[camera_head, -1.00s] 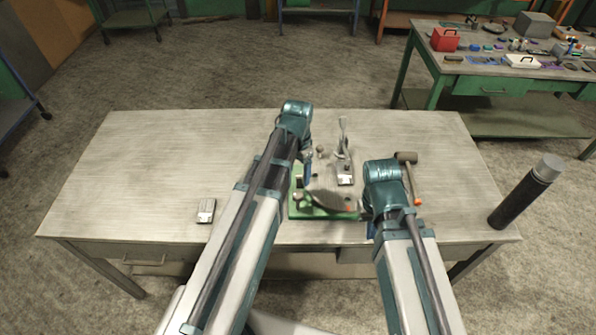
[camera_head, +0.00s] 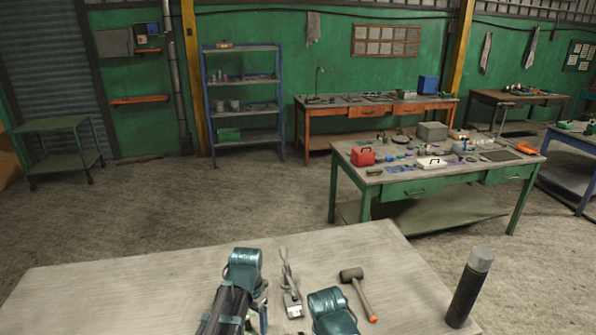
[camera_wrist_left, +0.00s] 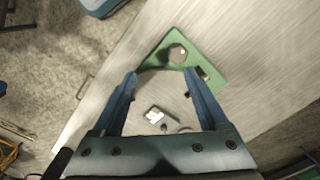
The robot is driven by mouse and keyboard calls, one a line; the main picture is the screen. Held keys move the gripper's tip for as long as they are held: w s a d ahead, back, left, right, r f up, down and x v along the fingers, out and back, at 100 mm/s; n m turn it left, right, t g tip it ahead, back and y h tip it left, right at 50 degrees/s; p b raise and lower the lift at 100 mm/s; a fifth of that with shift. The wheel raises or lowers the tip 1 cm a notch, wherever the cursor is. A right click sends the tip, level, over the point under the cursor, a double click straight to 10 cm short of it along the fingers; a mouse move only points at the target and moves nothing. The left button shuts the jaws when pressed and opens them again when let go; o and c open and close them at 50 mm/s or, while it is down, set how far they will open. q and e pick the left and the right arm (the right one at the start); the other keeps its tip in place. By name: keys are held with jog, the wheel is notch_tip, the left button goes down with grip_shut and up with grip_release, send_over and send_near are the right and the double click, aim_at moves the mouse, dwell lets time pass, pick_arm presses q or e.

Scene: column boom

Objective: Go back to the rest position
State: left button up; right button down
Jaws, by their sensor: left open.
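My left gripper (camera_wrist_left: 160,76) is open in the left wrist view, its two blue fingers spread with nothing gripped between the tips. A green plate (camera_wrist_left: 207,56) with a round dark feature lies on the table beyond the fingertips. A small pale-labelled block (camera_wrist_left: 155,117) lies on the table, seen between the fingers. In the head view my left wrist stands over the workbench (camera_head: 150,285), its fingers mostly hidden behind the arm. My right wrist shows at the bottom edge, but its jaws are out of the picture.
A metal clamp-like tool (camera_head: 291,300) and a mallet (camera_head: 352,275) lie near my arms. A dark cylinder with a grey cap (camera_head: 468,290) stands at the right. The bench's left part is clear. A green table (camera_head: 410,188) with several items stands behind.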

pick_arm(q)
jog(key=s+d+f+n+y+b, duration=0.1)
jog(key=s+d+f+b, duration=0.6)
jog(key=s, duration=0.4)
notch_tip(320, 180, down, 2)
jog(key=shift+s+d+f+n, duration=0.2)
jog(key=shift+s+d+n, duration=0.2)
jog(key=shift+d, duration=0.5)
pick_arm(e)
notch_tip(320, 180, down, 10)
jog(key=shift+r, duration=0.2)
